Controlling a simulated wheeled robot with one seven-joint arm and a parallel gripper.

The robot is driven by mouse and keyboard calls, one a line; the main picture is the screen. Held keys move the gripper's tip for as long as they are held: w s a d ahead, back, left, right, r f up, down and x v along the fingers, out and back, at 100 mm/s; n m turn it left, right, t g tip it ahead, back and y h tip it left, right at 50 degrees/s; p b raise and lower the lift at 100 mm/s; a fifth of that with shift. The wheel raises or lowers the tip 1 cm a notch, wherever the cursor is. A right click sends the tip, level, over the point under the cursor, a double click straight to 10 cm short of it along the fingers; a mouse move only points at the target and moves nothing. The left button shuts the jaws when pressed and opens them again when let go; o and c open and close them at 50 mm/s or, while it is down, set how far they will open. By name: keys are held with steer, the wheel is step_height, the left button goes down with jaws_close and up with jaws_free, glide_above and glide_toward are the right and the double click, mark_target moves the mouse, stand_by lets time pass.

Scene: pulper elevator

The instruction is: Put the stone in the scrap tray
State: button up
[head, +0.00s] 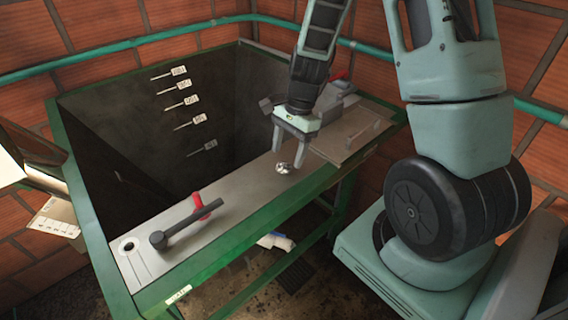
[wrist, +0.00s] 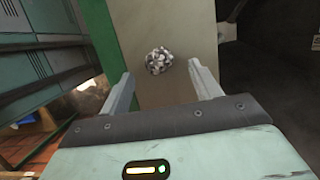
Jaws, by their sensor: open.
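The stone (head: 283,168) is a small, speckled grey and white lump. It rests on the grey metal ledge (head: 235,190) along the front of the green-framed tank. My gripper (head: 287,156) is open and points down over the ledge, its fingers close to the stone. In the wrist view the stone (wrist: 159,60) lies just beyond the gap between the open fingertips (wrist: 160,74), with nothing held. I cannot pick out the scrap tray for certain; a flat grey plate (head: 345,137) lies on the ledge to the right of my gripper.
A dark lever with a red part (head: 199,205) stands on the ledge at left. The deep dark tank (head: 140,125) opens behind the ledge, with several white tags on its wall. A green pipe (head: 110,48) runs along the brick wall. A pale perforated piece (head: 55,216) sits at far left.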

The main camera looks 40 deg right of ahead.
mark_target(285, 163)
steer(key=shift+p+x, duration=0.3)
steer(key=shift+x, duration=1.2)
steer(key=c, duration=1.1)
steer(key=shift+r, duration=0.1)
steer(key=shift+c, duration=0.2)
step_height(285, 163, up, 10)
steer(key=b, duration=0.2)
